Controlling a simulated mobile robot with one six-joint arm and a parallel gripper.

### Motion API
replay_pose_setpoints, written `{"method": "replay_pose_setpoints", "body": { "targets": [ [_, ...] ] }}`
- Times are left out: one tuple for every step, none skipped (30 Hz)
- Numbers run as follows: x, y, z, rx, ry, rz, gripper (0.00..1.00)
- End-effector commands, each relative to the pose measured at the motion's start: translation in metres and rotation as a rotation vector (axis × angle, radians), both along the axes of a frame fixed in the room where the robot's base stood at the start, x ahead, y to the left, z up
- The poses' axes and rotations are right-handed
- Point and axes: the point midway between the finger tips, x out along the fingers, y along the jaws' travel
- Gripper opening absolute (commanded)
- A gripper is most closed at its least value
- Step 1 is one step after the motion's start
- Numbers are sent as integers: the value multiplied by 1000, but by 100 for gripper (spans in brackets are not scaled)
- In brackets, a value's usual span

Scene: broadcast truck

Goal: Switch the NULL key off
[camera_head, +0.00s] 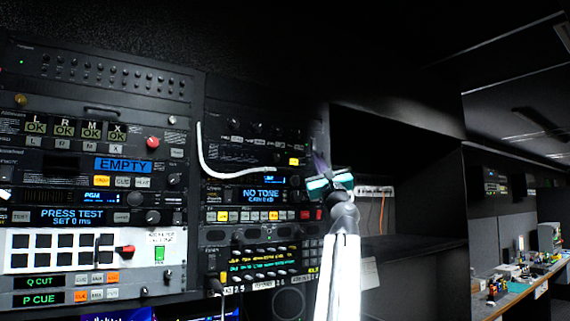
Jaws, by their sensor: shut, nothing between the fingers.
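My gripper (330,181), with teal fingers, is shut and empty. In the head view it appears at the right edge of the middle equipment rack (317,132), to the right of the NO TONE display (262,194). I cannot tell whether it touches the rack. No label reading NULL is legible. Under the display is a row of small keys (262,216), mostly pale with a red one at the right end. A lit yellow key (293,161) sits above the display. Which key is NULL cannot be told. My white arm hides part of the rack's lower right.
A white cable (203,150) hangs across the middle rack. The left rack holds an EMPTY display (123,165), a red knob (152,142) and a white key panel (35,240). A dark open bay lies right of my gripper. A cluttered workbench (522,285) stands far right.

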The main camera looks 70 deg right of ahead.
Motion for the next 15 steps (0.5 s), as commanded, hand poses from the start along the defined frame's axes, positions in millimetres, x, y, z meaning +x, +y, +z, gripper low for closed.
{"method": "replay_pose_setpoints", "body": {
  "targets": [
    [-1,0,1,0,-2,0,0],
    [-2,0,1,0,-2,0,0],
    [-2,0,1,0,-2,0,0],
    [-1,0,1,0,-2,0,0],
    [-1,0,1,0,-2,0,0],
    [-1,0,1,0,-2,0,0],
    [-1,0,1,0,-2,0,0],
    [-1,0,1,0,-2,0,0],
    [-1,0,1,0,-2,0,0],
    [0,0,1,0,-2,0,0],
    [0,0,1,0,-2,0,0],
    [0,0,1,0,-1,1,0],
    [1,-1,1,0,-1,1,0],
    [2,-1,0,0,-1,1,0],
    [3,-2,0,0,-1,1,0]
  ]
}}
